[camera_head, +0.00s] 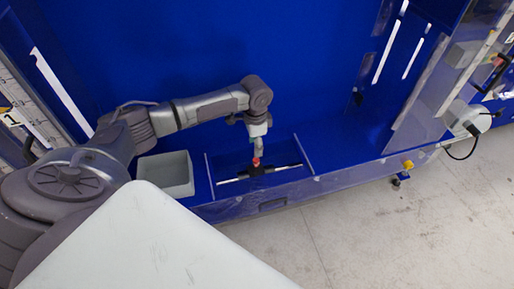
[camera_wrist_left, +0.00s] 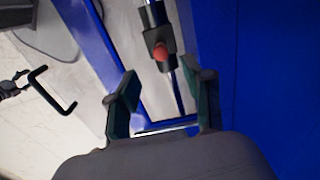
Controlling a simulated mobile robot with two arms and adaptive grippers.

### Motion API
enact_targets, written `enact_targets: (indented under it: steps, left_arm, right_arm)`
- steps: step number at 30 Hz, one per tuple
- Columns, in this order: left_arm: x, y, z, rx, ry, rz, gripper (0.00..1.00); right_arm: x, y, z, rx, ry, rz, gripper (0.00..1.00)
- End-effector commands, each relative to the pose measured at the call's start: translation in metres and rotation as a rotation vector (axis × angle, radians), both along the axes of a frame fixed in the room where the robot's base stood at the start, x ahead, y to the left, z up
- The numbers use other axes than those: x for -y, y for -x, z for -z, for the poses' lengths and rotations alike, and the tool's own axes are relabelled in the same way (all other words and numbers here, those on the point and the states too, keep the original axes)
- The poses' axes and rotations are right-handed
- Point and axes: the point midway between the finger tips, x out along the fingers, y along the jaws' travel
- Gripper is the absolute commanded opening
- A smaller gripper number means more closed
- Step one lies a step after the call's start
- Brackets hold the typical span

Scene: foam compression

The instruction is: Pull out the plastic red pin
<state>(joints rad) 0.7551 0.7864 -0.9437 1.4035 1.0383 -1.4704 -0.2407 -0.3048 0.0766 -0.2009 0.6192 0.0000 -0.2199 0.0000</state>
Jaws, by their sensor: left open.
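The red pin (camera_head: 256,161) sits on a black block (camera_head: 262,170) on a thin metal rod (camera_head: 232,180) at the front of the blue station. In the left wrist view the red pin (camera_wrist_left: 160,53) shows as a round red head on the dark block (camera_wrist_left: 167,62). My left gripper (camera_head: 257,150) is above the pin in the head view. In the left wrist view its two fingers (camera_wrist_left: 163,95) are spread apart with nothing between them, and the pin appears beyond the tips. My right gripper is not in view.
A grey open bin (camera_head: 178,190) stands left of the rod. Low white-edged dividers (camera_head: 303,155) flank the rod's bay. A blue wall (camera_head: 200,45) rises behind. A black handle (camera_wrist_left: 52,90) shows at the left in the wrist view.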

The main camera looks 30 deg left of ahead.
Motion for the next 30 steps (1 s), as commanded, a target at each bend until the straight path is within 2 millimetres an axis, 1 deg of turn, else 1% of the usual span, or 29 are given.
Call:
enact_targets:
  steps: [1, 4, 7, 11, 15, 21, 23, 27, 30]
  left_arm:
    - [0.0, 0.0, 0.0, 0.0, 0.0, 0.001, 0.51]
    - [0.001, 0.0, 0.002, 0.0, 0.0, 0.001, 0.51]
    - [0.001, 0.0, 0.006, 0.0, 0.0, 0.001, 0.51]
    - [0.001, 0.0, 0.017, 0.0, 0.0, 0.001, 0.51]
    - [0.001, 0.0, 0.034, 0.0, 0.0, 0.002, 0.51]
    - [0.001, 0.0, 0.06, 0.0, 0.0, 0.002, 0.51]
    - [0.001, 0.001, 0.064, -0.002, 0.001, 0.001, 0.51]
    - [0.001, 0.001, 0.081, -0.002, 0.001, 0.0, 0.51]
    - [0.001, 0.0, 0.088, -0.001, 0.002, 0.001, 0.51]
  right_arm:
    - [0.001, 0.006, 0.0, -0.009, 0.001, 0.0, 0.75]
    - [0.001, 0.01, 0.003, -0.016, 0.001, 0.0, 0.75]
    - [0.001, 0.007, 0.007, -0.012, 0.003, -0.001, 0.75]
    - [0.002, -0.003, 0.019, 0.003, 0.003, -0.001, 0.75]
    - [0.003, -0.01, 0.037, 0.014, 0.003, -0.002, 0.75]
    - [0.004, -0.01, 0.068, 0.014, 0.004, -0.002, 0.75]
    - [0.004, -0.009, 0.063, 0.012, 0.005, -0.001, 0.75]
    - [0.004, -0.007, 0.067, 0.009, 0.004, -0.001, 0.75]
    - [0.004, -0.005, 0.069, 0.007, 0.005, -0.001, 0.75]
